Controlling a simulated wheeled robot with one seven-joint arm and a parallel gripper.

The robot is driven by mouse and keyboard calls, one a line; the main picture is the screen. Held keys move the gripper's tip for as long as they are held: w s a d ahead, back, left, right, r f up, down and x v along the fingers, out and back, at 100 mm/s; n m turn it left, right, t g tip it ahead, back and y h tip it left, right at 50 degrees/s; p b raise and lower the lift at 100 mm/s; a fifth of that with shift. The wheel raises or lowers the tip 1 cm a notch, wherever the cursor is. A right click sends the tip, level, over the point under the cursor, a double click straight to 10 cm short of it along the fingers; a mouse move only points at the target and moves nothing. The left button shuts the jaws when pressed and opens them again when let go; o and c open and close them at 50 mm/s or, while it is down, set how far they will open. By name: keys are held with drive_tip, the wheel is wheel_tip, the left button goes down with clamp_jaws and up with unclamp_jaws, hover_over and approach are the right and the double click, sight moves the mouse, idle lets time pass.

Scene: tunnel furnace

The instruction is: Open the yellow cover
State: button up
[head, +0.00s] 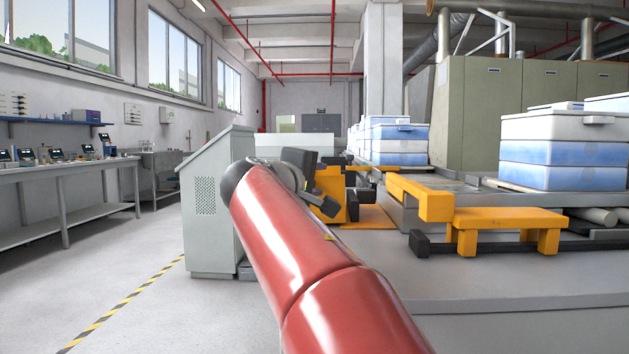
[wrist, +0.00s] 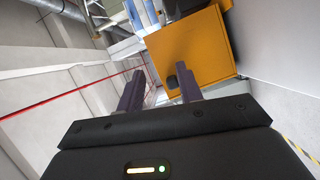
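The yellow cover (wrist: 200,45) is an orange-yellow panel in the upper middle of the wrist view, tilted in the picture. A small dark knob or slot (wrist: 171,82) sits near its lower left edge. In the head view a yellow box-like part (head: 331,182) shows beyond my arm, partly hidden by it. My gripper (wrist: 160,70) is open and empty, its two dark fingers apart. The right finger overlaps the cover in the picture; the left finger lies outside its edge. I see no clear contact. In the head view my gripper (head: 312,185) is small and dark in front of the yellow part.
A grey slanted cabinet (head: 209,205) stands left of my arm. Right are a yellow bracket (head: 507,219) on the grey machine bed (head: 480,282) and blue-white crates (head: 563,150). A workbench (head: 68,175) lines the left wall. The left floor is open.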

drive_tip(key=b+v, duration=0.1)
drive_tip(key=v, duration=0.6)
drive_tip(key=shift+s+a+b, duration=0.2)
drive_tip(key=shift+s+b, duration=0.1)
drive_tip(key=shift+s, duration=0.05)
drive_tip(key=shift+s, duration=0.1)
